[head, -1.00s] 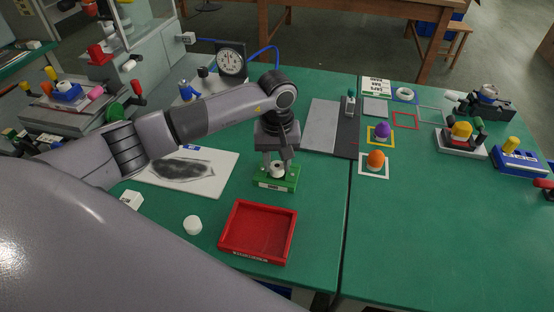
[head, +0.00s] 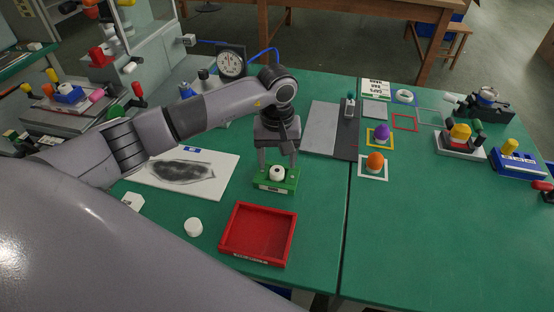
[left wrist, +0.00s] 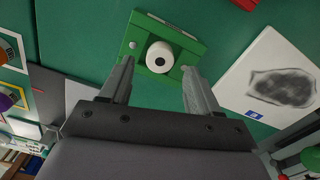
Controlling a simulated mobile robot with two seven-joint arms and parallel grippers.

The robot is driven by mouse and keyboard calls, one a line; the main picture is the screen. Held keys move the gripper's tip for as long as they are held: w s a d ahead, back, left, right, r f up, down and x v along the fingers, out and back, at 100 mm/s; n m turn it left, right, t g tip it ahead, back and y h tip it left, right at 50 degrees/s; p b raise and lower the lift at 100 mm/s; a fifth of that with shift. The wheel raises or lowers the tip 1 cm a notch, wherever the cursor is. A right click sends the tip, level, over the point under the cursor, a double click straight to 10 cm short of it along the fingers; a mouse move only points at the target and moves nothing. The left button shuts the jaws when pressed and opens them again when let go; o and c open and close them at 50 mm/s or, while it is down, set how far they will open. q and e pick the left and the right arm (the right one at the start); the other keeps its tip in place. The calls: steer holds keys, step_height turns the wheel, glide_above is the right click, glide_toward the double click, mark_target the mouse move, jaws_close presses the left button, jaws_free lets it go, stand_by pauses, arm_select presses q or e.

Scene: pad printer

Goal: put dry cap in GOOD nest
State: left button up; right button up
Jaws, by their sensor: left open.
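A white cap with a dark round mark on top (head: 277,174) sits upright in the green nest block (head: 284,187), which has a small label on its front. In the left wrist view the cap (left wrist: 160,57) rests on the green block (left wrist: 190,48). My left gripper (head: 277,160) is open, with one finger on each side above the cap. In the left wrist view its fingertips (left wrist: 158,72) are wide apart and clear of the cap. A second white cap (head: 193,227) stands alone on the green table. My right gripper is not in view.
A red tray (head: 258,262) lies empty in front of the nest. A white sheet with a dark oval smear (head: 225,180) lies to the left. A dial gauge (head: 231,63) stands behind. Coloured items (head: 376,160) on framed squares are at right; the right front table is clear.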

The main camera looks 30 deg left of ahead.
mark_target(277, 170)
arm_select(q)
step_height(277, 170, up, 11)
steer(key=shift+f+b, duration=0.2)
steer(key=shift+b, duration=0.15)
steer(key=shift+f, duration=0.1)
stand_by(0.3)
